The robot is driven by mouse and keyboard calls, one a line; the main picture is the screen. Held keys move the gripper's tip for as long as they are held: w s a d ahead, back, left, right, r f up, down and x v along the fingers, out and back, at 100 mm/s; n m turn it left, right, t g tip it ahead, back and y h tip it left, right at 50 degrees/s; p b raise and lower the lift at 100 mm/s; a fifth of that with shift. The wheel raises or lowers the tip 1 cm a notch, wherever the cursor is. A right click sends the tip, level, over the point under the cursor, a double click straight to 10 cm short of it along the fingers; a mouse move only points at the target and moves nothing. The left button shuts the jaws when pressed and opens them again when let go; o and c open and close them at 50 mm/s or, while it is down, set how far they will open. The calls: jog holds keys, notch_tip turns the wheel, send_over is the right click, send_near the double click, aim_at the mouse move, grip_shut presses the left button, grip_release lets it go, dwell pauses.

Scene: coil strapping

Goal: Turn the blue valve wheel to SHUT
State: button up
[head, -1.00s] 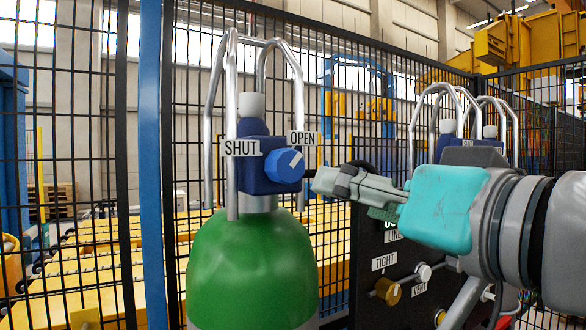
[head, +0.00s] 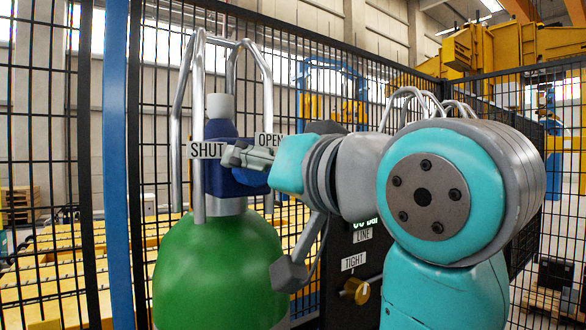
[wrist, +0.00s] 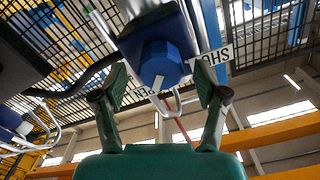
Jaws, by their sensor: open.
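The blue valve wheel (wrist: 160,65) sits on a dark blue valve block (head: 222,150) on top of a green gas cylinder (head: 218,270). In the wrist view its white pointer mark points down, toward the partly hidden OPEN label (wrist: 143,148). The SHUT label (head: 206,150) is left of the wheel in the head view. My gripper (head: 243,156) is open at the wheel and hides most of it there. In the wrist view the fingers (wrist: 161,82) are spread on either side of the wheel, and I see no contact.
Silver guard bars (head: 197,100) rise around the valve. A dark panel with LINE and TIGHT labels (head: 354,262) and a brass knob (head: 355,291) stands to the right. A black mesh fence (head: 70,130) runs behind.

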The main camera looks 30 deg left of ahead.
jog(key=shift+w+a, duration=0.1)
jog(key=shift+a, duration=0.25)
jog(key=shift+c, duration=0.2)
jog(key=c, duration=1.1)
jog(key=shift+n, duration=10)
